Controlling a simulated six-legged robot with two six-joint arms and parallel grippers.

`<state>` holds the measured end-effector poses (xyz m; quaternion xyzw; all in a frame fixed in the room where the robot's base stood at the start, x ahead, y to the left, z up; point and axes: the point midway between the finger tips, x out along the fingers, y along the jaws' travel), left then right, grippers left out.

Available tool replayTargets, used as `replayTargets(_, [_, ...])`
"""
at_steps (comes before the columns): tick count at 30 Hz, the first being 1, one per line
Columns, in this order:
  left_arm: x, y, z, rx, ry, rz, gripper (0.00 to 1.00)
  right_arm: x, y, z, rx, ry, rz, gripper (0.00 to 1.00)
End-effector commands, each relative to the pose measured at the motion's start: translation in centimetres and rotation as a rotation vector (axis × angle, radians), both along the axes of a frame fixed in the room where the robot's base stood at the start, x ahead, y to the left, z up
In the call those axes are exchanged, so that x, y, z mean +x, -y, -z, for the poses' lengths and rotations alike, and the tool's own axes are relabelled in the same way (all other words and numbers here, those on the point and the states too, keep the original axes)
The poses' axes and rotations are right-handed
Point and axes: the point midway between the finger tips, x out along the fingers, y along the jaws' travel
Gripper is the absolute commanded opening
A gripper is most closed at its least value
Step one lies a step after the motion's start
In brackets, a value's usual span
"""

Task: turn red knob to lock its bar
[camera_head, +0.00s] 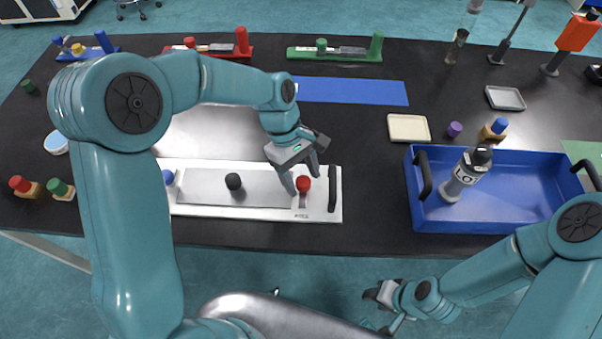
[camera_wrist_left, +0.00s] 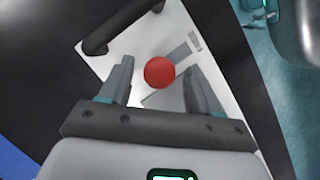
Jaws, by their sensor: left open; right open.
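The red knob (camera_head: 303,184) stands near the right end of a white plate (camera_head: 240,213) at the table's front. In the left wrist view the red knob (camera_wrist_left: 159,72) shows between and just beyond my left fingertips. A grey bar (camera_wrist_left: 173,58) lies beside the knob there, running toward a small label. My left gripper (camera_head: 303,180) is open above the knob, one finger on each side; I cannot tell whether either finger touches it. My right gripper (camera_head: 385,305) is open and empty, low in front of the table.
The same plate bears a black knob (camera_head: 233,182), a blue knob (camera_head: 168,178) and a black handle (camera_head: 332,189). Black table (camera_head: 375,215) is clear between plate and tray.

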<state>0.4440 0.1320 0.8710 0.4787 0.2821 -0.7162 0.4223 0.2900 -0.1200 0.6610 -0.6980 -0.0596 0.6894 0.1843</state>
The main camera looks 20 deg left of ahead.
Motion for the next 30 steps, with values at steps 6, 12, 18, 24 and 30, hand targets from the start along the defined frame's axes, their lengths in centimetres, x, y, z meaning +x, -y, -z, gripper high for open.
replayTargets(6, [0.0,0.0,0.0,0.000,0.000,0.000,0.20,0.0,0.0,0.0,0.000,0.000,0.000,0.43])
replayTargets(12, [0.0,0.0,-0.1,0.000,0.000,0.002,0.07,0.0,0.0,0.0,0.000,0.000,0.000,0.43])
replayTargets(18, [0.0,0.0,-0.2,0.000,0.000,0.042,0.07,0.0,0.0,-0.4,0.000,0.000,0.000,0.43])
replayTargets(24, [0.1,0.1,-0.3,-0.001,-0.001,0.156,0.07,0.0,0.0,-1.2,0.000,0.000,0.000,0.43])
replayTargets(30, [0.2,0.2,-0.3,0.000,0.000,0.334,0.07,0.0,0.0,-2.1,0.000,0.000,0.000,0.43])
